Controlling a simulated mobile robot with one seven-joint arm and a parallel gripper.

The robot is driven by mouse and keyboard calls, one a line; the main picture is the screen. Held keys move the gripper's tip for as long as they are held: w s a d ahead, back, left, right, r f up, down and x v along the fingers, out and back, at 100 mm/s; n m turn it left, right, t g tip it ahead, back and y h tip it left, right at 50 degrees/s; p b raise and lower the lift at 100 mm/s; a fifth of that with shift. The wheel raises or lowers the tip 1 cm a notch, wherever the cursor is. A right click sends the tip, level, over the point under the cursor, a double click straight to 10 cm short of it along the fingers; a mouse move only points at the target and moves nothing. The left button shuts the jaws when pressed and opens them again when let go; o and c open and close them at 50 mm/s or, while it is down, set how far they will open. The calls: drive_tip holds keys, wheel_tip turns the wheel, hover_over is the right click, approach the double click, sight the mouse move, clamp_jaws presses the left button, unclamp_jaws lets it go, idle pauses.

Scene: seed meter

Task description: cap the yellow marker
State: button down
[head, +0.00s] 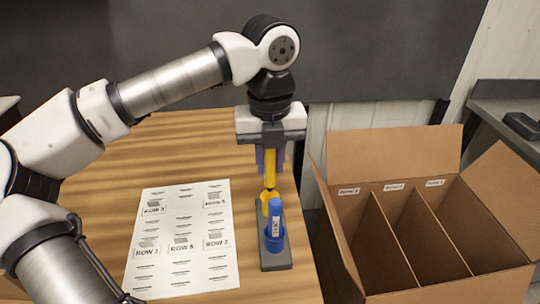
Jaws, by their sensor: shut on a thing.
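My gripper (270,163) is above the right side of the table, pointing down. Its fingers are shut on the yellow marker (270,168), which hangs upright with its narrow tip down. A yellow cap (264,201) stands directly below on a grey holder (276,265). The tip is at the cap's top; I cannot tell whether it is inside, touching or just above. A blue marker or cap (276,217) with a white label stands in a wide blue base at the holder's near end, and hides part of the yellow cap.
A printed sheet with row labels (182,240) lies on the wooden table (180,150) left of the holder. An open cardboard box (400,278) with dividers and labelled compartments stands right of the table edge. A grey bench (500,105) is at the far right.

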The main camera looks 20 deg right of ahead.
sight(270, 185)
drive_tip(key=shift+f+b, duration=0.55)
drive_tip(key=shift+f, duration=0.05)
idle(0.6)
drive_tip(key=shift+f+b, duration=0.5)
drive_tip(key=shift+f, duration=0.25)
drive_tip(key=shift+f+b, duration=0.25)
drive_tip(key=shift+b, duration=0.3)
drive_tip(key=shift+f, duration=0.2)
drive_tip(key=shift+f+b, duration=0.3)
drive_tip(key=shift+b, duration=0.2)
drive_tip(key=shift+f+b, duration=0.65)
drive_tip(key=shift+f, duration=0.05)
idle(1.1)
